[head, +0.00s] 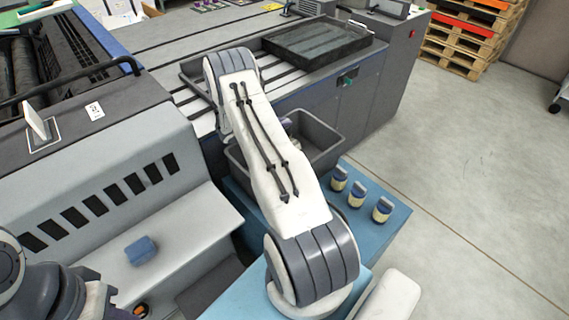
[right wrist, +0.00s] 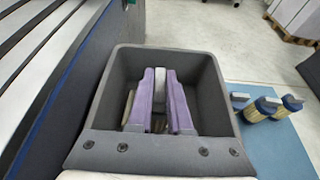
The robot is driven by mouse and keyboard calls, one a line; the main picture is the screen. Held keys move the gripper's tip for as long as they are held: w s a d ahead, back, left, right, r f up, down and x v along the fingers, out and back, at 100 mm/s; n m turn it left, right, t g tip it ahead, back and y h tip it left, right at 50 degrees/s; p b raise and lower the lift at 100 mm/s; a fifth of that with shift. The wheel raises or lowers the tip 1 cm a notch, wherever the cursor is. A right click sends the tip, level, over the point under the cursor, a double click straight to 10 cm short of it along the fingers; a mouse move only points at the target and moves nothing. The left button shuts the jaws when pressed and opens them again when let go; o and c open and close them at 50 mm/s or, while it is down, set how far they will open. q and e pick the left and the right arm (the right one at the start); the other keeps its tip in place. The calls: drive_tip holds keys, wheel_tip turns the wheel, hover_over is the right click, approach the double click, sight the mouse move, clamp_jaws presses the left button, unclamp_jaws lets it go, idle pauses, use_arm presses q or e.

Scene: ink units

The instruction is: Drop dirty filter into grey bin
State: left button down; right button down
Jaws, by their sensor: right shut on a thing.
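The grey bin (head: 325,132) stands open beside the machine, partly hidden behind my right arm in the head view. In the right wrist view the bin (right wrist: 215,125) surrounds the purple fingers of my right gripper (right wrist: 160,100). That gripper is shut on a filter with a grey top (right wrist: 160,76), held between the fingers inside the bin's opening. The filter's lower part is hidden, so I cannot tell whether it touches the bin floor. My left gripper (head: 98,299) shows only in part at the lower left, and its jaws are unclear.
Several filters with yellowish bodies and blue-grey caps (head: 357,194) stand on the blue surface (head: 395,228) right of the bin. A blue block (head: 141,250) sits on the machine's ledge. A dark tray (head: 318,42) lies on the machine top.

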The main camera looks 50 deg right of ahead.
wheel_tip(320, 180, down, 2)
drive_tip(key=shift+f+b, duration=0.1)
drive_tip(key=shift+b, duration=0.3)
drive_tip(key=c, duration=0.8)
unclamp_jaws()
drive_tip(key=shift+o, duration=0.2)
drive_tip(key=shift+r, duration=0.45)
wheel_tip(320, 180, up, 3)
drive_tip(key=shift+f+b, duration=0.1)
drive_tip(key=shift+b, duration=0.2)
drive_tip(key=s+d+r+b, duration=0.1)
drive_tip(key=s+d+r, duration=0.2)
drive_tip(key=s+r, duration=0.4)
drive_tip(key=s, duration=0.4)
drive_tip(key=shift+d+r+b, duration=0.2)
drive_tip(key=shift+d+b, duration=0.15)
drive_tip(key=shift+b, duration=0.05)
